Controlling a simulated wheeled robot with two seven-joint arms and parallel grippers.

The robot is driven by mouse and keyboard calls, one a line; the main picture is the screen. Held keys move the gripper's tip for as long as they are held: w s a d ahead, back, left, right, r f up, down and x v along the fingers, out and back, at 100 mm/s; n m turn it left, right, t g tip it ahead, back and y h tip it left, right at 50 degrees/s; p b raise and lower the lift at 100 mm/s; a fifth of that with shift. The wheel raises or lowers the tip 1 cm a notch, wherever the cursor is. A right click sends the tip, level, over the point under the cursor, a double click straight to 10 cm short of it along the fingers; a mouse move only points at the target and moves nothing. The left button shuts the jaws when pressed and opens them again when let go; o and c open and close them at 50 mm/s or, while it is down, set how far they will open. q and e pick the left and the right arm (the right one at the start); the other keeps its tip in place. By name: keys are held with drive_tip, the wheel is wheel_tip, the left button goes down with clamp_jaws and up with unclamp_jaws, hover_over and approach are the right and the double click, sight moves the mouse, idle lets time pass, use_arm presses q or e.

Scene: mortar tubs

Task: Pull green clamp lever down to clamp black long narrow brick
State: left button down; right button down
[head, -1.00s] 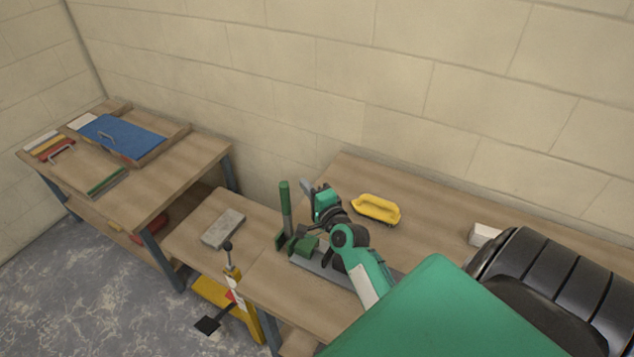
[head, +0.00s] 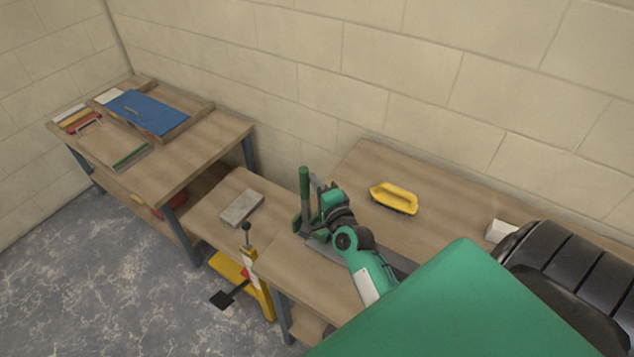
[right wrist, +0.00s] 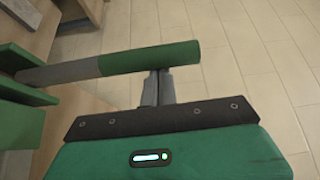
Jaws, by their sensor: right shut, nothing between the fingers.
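The green clamp lever (head: 304,182) stands upright at the left end of the right workbench, above the green clamp body. In the right wrist view, its green grip (right wrist: 150,58) and grey shaft (right wrist: 60,72) cross the picture sideways. My right gripper (head: 315,186) is shut and empty beside the lever. In the right wrist view its fingers (right wrist: 158,88) are together at the grip, their tips partly hidden by it; I cannot tell whether they touch. A long dark grey bar (head: 400,262) lies partly behind my arm; I cannot tell whether it is the black brick. My left gripper is out of view.
A grey brick (head: 241,208) sits on the lower middle table. A yellow stand with a black-knobbed lever (head: 247,250) is in front. The left bench holds a blue board (head: 148,112).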

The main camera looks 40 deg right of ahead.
drive_tip(key=shift+s+a+f+n+t+b, duration=0.15)
drive_tip(key=shift+s+a+n+b, duration=0.15)
drive_tip(key=shift+a+b, duration=0.2)
drive_tip(key=shift+s+a+f+n+t+b, duration=0.15)
drive_tip(key=shift+a+n+b, duration=0.25)
drive_tip(key=shift+a, duration=0.2)
drive_tip(key=s+a+f+n+t+y+b, duration=0.3)
drive_tip(key=a+f+n+b, duration=0.3)
drive_tip(key=a+n+b, duration=0.4)
drive_tip(key=shift+s+a+f+t+y+b, duration=0.4)
drive_tip(key=shift+s+a+t, duration=0.1)
drive_tip(key=shift+s+a, duration=0.3)
drive_tip(key=shift+d, duration=0.1)
drive_tip(key=shift+r, duration=0.1)
